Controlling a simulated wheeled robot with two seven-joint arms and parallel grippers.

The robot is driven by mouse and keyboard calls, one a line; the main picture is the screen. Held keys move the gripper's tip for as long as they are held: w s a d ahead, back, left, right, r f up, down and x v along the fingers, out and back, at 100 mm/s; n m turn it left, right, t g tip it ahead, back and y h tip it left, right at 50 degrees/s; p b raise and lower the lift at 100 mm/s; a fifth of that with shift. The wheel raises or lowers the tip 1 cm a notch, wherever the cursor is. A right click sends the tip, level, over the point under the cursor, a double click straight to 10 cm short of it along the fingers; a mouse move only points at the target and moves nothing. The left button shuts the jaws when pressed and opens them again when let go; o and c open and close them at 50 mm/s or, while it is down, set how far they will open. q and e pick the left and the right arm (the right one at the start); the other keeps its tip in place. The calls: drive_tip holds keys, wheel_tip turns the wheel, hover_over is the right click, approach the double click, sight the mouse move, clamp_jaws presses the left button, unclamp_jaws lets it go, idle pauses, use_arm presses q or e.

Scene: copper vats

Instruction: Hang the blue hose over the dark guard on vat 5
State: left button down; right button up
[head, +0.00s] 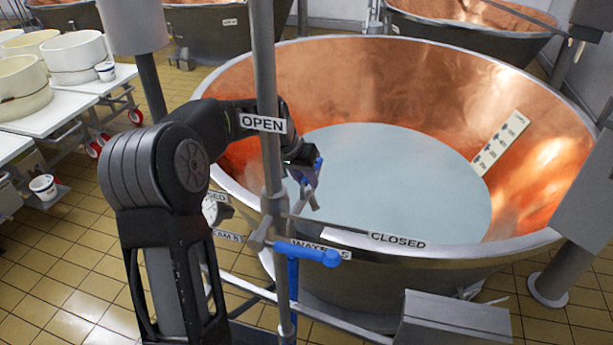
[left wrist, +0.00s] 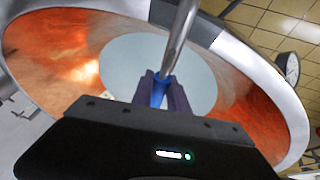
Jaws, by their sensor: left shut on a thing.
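My left gripper (head: 309,190) is over the near left part of a large copper vat (head: 420,85), beyond a grey upright pipe. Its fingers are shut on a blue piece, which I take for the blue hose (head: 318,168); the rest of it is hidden. In the left wrist view the blue hose (left wrist: 159,92) shows between the fingertips (left wrist: 160,90), with the vat's pale liquid behind. My right gripper is not in view.
The grey upright pipe (head: 267,90) stands close to my left arm. A blue handle (head: 308,252) sits low on it, beside labels reading WATER 5 and CLOSED (head: 398,241). A round dial (head: 210,208) is near my arm. White tubs on tables (head: 75,52) stand at left.

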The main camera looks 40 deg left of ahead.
sight(307, 191)
use_arm(q)
drive_tip(key=shift+f+b, duration=1.65)
drive_tip(key=shift+f, duration=1.15)
drive_tip(key=c, duration=1.2)
unclamp_jaws()
drive_tip(key=shift+f, duration=0.1)
drive_tip(key=b+v, duration=0.1)
drive_tip(key=v, duration=0.7)
drive_tip(key=shift+f, duration=0.1)
